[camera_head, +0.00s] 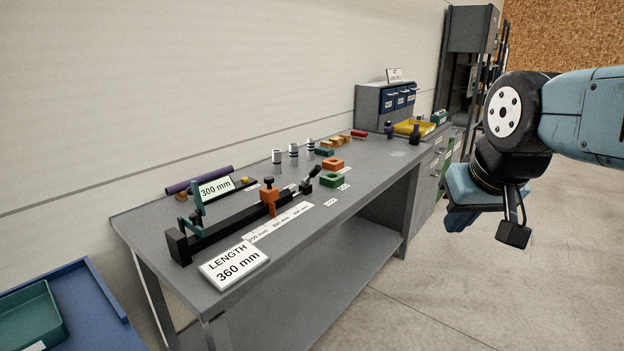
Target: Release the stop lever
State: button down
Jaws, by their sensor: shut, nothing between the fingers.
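A dark length-stop rail (225,232) lies along the workbench. An orange stop block (268,198) with a black knob on top sits on the rail. A black-handled lever (312,174) tilts up to the right at the rail's far end; I cannot tell for sure which of these is the stop lever. A teal upright piece (197,198) stands near the rail's near end. A sign (233,267) in front reads LENGTH 360 mm. My gripper (460,219) hangs at the right, off the bench and well apart from the rail; it is shut and empty.
The grey workbench (380,178) carries a 300 mm card (215,188), a purple bar (200,180), several small cylinders and blocks, a drawer unit (372,103) and a yellow tray (414,127). A blue table (90,325) stands at lower left. The floor (470,290) right of the bench is clear.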

aim_at(316, 170)
jog(key=z, duration=0.2)
jog(key=i, duration=0.85)
jog(key=u, duration=0.1)
